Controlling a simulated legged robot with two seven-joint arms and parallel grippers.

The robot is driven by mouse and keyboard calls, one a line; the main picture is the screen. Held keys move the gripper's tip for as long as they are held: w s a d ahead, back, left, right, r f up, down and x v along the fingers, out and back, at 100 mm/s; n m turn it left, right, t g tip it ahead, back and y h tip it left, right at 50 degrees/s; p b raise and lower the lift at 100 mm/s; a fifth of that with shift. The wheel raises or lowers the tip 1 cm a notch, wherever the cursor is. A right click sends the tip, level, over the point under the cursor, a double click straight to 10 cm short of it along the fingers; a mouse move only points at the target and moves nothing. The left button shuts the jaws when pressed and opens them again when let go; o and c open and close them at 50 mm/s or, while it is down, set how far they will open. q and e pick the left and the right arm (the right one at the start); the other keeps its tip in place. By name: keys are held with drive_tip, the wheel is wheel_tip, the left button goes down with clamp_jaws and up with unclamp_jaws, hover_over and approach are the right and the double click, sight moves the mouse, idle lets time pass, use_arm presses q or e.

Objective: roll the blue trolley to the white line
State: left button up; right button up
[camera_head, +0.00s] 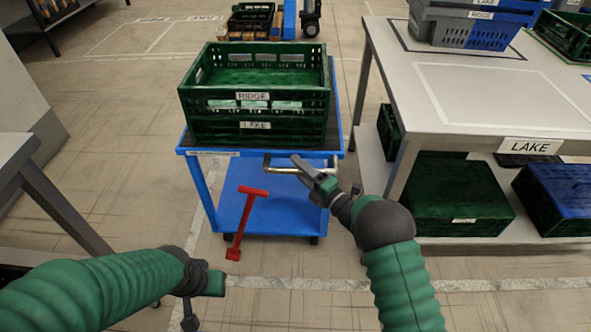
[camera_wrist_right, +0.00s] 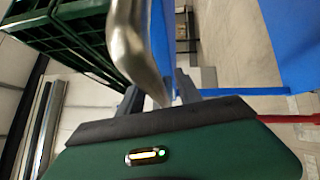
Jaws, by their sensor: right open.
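The blue trolley (camera_head: 270,203) stands ahead of me, with a metal handle (camera_head: 285,170) on its near side. My right gripper (camera_head: 306,169) is open at the handle's right part. In the right wrist view, the handle (camera_wrist_right: 137,40) reaches down between the two fingers (camera_wrist_right: 160,95); contact cannot be told. My left gripper (camera_head: 212,284) is low on the left, apart from the trolley, and its jaws do not show clearly. A white line (camera_head: 300,284) crosses the floor on the near side of the trolley.
Stacked green crates (camera_head: 252,125), labelled RIDGE and LAKE, stand on the trolley. A red lever (camera_head: 243,222) slants at its front. A LAKE table (camera_head: 470,90) with crates is close on the right; another table (camera_head: 15,150) is left.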

drive_tip(key=shift+x, duration=0.85)
clamp_jaws()
drive_tip(key=shift+s+f, duration=0.1)
drive_tip(key=shift+f, duration=0.05)
idle(0.7)
